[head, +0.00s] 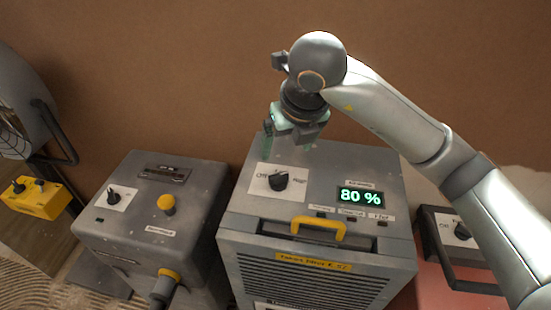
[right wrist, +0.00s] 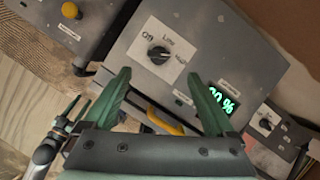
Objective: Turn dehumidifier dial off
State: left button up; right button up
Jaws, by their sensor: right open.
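The dehumidifier (head: 245,205) is a grey box with a yellow handle and a lit green display (head: 361,197) reading 80 %. Its black dial (head: 278,181) sits on a white label plate with Off at the left; the dial (right wrist: 158,55) also shows in the right wrist view. I cannot tell its exact setting. My right gripper (head: 289,139) is open and empty, above and behind the dial, apart from it. In the right wrist view its green fingers (right wrist: 163,92) are spread, with the dial beyond them. My left gripper (right wrist: 75,113) seems to show small at lower left there, jaws unclear.
A grey box (head: 120,225) with a small dial and yellow knob stands at the left. Another dial panel (head: 455,232) is at the right. A fan (head: 15,110) with a yellow switch box is at far left. The brown wall (head: 150,70) rises close behind.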

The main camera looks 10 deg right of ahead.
aim_at(278, 174)
jog(key=x, duration=1.2)
jog(key=shift+s+p, duration=0.2)
jog(key=shift+p, duration=0.2)
jog(key=c, duration=1.4)
